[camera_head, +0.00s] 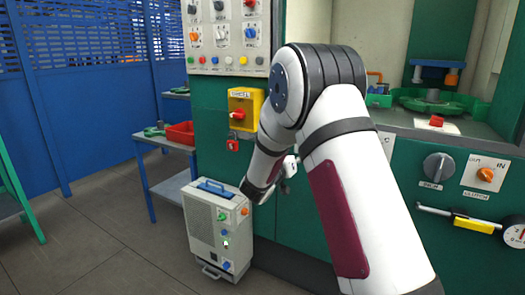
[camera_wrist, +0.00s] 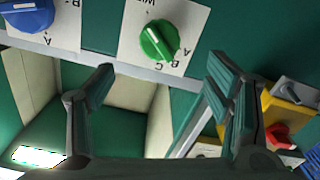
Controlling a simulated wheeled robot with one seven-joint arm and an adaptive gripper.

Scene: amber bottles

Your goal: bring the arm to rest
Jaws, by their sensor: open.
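My gripper (camera_wrist: 160,68) is open in the wrist view, with its two dark fingers spread wide and nothing between them. Beyond the fingers are a green panel with a pale-edged recess and a green rotary knob (camera_wrist: 158,40) on a white plate. In the head view my white arm rises from the lower right, bends at a high elbow and slopes down to the left. Its wrist end hangs in front of the green machine (camera_head: 218,110), just above and right of a grey box unit (camera_head: 203,235). My fingers are not clearly visible there.
A blue knob (camera_wrist: 25,14) and a red knob (camera_wrist: 279,135) on a yellow housing flank the wrist view. A side table (camera_head: 168,188) with a red tray (camera_head: 181,133) stands left. Floor at front left is clear.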

